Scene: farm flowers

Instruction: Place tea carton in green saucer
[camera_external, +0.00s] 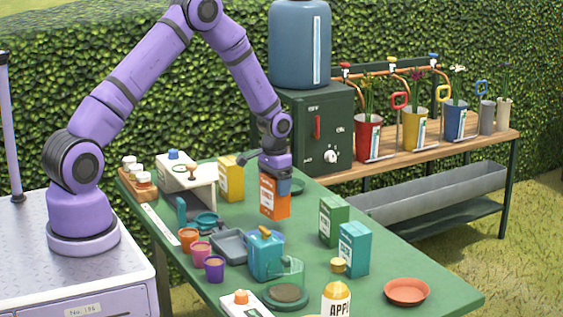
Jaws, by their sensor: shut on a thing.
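My gripper (276,170) points down over the table's far middle and is shut on the top of an orange carton (275,198). The carton is upright; I cannot tell whether its base touches the table. Its label is too small to read, so I cannot confirm it is the tea carton. Other upright cartons are yellow (230,178), green (333,221) and teal (354,248).
A red saucer (407,291) sits front right. A bench with flower pots (411,130) stands behind.

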